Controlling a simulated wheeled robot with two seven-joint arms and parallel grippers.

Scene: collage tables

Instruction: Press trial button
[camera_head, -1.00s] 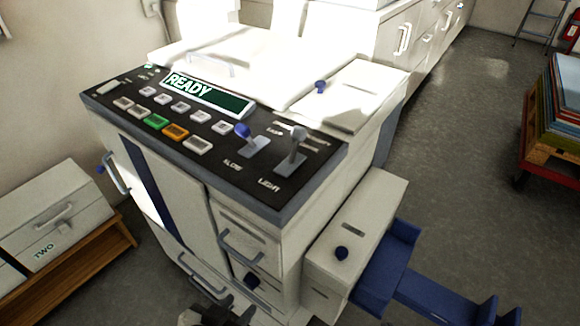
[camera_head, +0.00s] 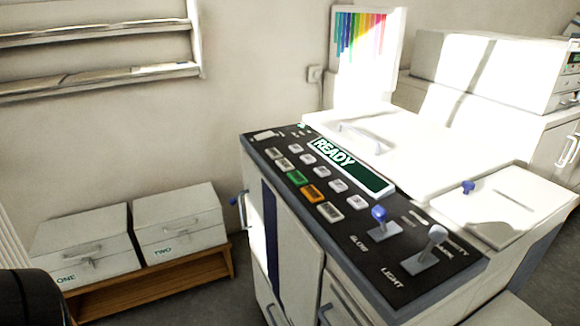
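A white machine has a dark control panel (camera_head: 340,215) on its top front. Its lit green display (camera_head: 350,168) reads READY. Below the display are two rows of small buttons, mostly white or grey, with one green button (camera_head: 295,178) and one orange button (camera_head: 313,193). No button label is readable, so I cannot tell which is the trial button. Two levers stand at the panel's right: a blue-knobbed lever (camera_head: 380,219) and a white-knobbed lever (camera_head: 431,244). Neither of my grippers is in view. A dark rounded shape at the lower left looks like part of my arm.
Two white boxes marked ONE (camera_head: 85,245) and TWO (camera_head: 180,224) sit on a low wooden bench (camera_head: 150,288) to the left. A wall rack (camera_head: 100,80) hangs above. A rainbow-striped panel (camera_head: 367,45) stands behind the machine. White cabinets are at the back right.

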